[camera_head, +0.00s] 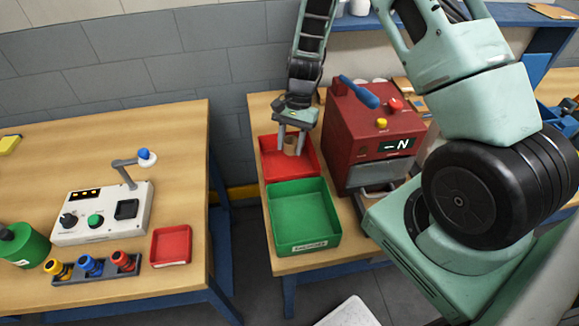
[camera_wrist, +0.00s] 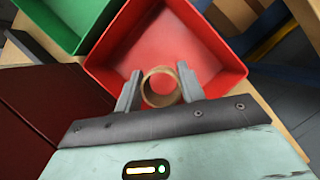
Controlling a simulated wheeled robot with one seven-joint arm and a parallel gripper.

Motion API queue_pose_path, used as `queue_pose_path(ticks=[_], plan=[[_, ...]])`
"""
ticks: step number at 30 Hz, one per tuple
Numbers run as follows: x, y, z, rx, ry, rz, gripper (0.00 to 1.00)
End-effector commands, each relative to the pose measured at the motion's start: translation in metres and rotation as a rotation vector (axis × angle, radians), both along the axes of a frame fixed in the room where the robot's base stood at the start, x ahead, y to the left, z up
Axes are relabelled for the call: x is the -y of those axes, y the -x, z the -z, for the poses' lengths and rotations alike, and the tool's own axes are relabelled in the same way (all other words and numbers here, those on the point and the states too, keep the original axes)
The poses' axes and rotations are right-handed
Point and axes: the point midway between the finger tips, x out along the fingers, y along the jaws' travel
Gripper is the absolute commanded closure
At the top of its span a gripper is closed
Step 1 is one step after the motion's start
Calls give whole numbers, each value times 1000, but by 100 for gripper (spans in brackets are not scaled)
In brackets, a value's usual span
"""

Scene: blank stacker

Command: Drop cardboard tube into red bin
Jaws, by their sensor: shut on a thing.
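The cardboard tube (camera_head: 291,146) is a short tan ring held between the fingers of my gripper (camera_head: 292,140). In the wrist view, the tube (camera_wrist: 161,86) shows its open end between the two fingers of my gripper (camera_wrist: 158,90), which are shut on it. The red bin (camera_head: 270,160) stands on the right table, and my gripper and the tube are over it. In the wrist view, the red bin (camera_wrist: 215,50) spreads below and beyond the tube, with its floor visible through the ring. I cannot tell how high the tube is above the floor.
A green bin (camera_head: 303,218) stands in front of the red bin. A red machine (camera_head: 370,130) with a blue handle stands close on the right. On the left table are a control box (camera_head: 103,212) and a small red tray (camera_head: 171,245). A gap separates the tables.

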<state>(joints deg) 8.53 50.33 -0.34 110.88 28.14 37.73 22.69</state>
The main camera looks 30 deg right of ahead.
Motion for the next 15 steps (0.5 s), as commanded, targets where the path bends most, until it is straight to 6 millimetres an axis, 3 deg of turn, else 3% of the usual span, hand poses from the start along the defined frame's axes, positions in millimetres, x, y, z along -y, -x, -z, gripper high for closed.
queue_pose_path(ticks=[2, 3, 5, 15], plan=[[0, 0, 0, 0, 0, 0, 82], [0, 0, -1, 0, 0, 0, 50], [0, 0, -1, 0, 0, 0, 36], [1, -1, -3, 1, 0, 0, 36]])
